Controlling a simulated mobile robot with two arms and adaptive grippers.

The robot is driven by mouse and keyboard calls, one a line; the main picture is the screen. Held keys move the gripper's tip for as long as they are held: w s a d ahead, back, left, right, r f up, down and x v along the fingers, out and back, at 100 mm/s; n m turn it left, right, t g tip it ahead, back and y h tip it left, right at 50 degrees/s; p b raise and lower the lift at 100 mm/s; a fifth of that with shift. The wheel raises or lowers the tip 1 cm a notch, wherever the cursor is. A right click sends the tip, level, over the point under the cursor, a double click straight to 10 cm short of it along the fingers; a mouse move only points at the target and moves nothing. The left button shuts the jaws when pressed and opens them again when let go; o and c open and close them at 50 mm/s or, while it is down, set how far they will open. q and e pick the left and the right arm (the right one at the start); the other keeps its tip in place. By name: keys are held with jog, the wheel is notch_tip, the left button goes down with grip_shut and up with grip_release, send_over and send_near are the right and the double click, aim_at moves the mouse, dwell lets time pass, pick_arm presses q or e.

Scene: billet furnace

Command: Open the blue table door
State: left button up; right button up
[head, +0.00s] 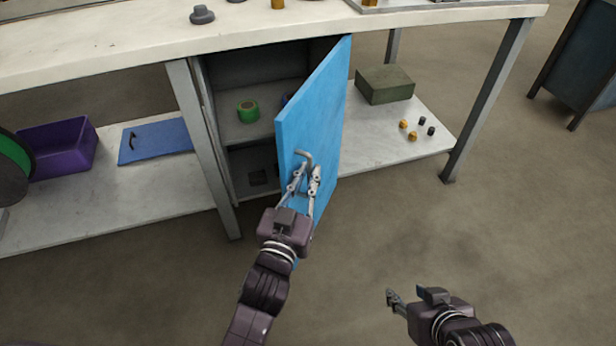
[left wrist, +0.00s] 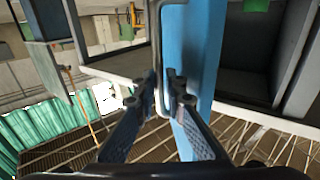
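The blue table door (head: 312,112) stands swung outward from the cabinet under the table, with its inside partly open to view. Its grey bent handle (head: 305,157) is on the door's outer face and also shows in the left wrist view (left wrist: 157,60). My left gripper (head: 305,175) is at the handle, its fingers apart on either side of the bar. In the left wrist view the fingertips (left wrist: 164,85) show a gap around it; firm contact cannot be told. My right gripper (head: 392,300) is low at the right, away from the door, and holds nothing visible.
In the cabinet, a green tape roll (head: 248,110) sits on a shelf. A green box (head: 384,84) and several small pieces lie on the right lower shelf. A table leg (head: 204,150) stands left of the opening. The floor (head: 480,230) in front is clear.

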pick_arm(q)
jog(key=o, duration=0.3)
jog(key=shift+f, duration=0.1)
jog(key=shift+o, duration=0.2)
jog(key=shift+f, duration=0.1)
jog(key=shift+s, duration=0.25)
jog(key=s+a, duration=0.2)
jog(key=s, duration=0.9)
jog(key=shift+s+a, duration=0.15)
jog(key=shift+a, duration=0.05)
jog(key=shift+c, duration=0.6)
